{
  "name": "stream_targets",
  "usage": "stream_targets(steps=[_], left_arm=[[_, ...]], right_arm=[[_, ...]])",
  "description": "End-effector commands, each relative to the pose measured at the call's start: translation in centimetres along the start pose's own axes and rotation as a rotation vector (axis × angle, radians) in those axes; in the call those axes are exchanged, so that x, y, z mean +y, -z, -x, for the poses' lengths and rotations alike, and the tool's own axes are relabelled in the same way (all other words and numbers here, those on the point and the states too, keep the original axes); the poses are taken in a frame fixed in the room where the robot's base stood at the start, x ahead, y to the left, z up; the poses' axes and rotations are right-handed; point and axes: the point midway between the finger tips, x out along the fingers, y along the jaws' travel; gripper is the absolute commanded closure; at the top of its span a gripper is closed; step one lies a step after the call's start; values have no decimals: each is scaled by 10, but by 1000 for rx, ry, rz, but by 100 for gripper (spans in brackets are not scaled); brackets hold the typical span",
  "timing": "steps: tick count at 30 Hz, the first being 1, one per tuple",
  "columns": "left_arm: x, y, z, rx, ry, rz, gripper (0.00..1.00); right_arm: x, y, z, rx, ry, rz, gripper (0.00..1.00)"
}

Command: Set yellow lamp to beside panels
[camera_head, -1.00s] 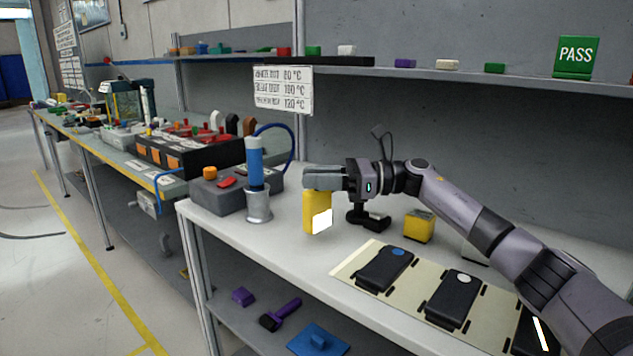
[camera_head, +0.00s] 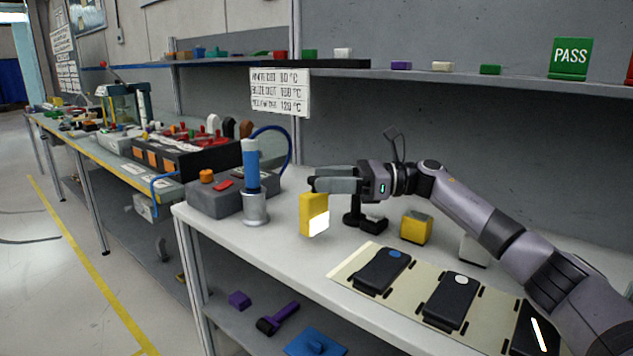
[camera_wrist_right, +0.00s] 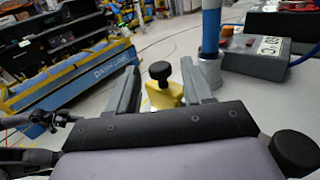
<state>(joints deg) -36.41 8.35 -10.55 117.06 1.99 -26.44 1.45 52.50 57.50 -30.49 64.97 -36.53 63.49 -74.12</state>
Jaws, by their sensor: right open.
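The yellow lamp (camera_head: 307,213) stands upright on the grey-white bench, with a bright white patch low on its face. The lamp also shows in the right wrist view (camera_wrist_right: 172,99), with a black knob on top. My right gripper (camera_head: 322,184) is open at the height of the lamp's top. In the right wrist view its open fingers (camera_wrist_right: 161,88) lie on either side of the knob; contact is unclear. Dark panels lie on a cream mat (camera_head: 347,268): one with a blue dot (camera_head: 382,270), one with a white dot (camera_head: 450,302). My left gripper is out of view.
A blue cylinder in a metal cup (camera_head: 254,208) and a grey control box (camera_head: 210,197) stand left of the lamp. A black stand (camera_head: 354,215) and a yellow block (camera_head: 416,228) stand to its right. The bench's front edge is close to the lamp.

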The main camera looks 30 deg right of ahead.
Motion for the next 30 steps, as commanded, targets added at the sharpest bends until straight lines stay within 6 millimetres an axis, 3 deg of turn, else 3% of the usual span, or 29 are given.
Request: stream_targets(steps=[3,9,26,30], left_arm=[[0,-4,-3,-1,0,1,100],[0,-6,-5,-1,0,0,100],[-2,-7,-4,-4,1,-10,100],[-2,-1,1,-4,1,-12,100]], right_arm=[[0,2,21,2,3,0,49],[0,1,40,0,1,0,49],[0,0,42,0,0,0,49],[0,-9,42,-1,0,1,49]])
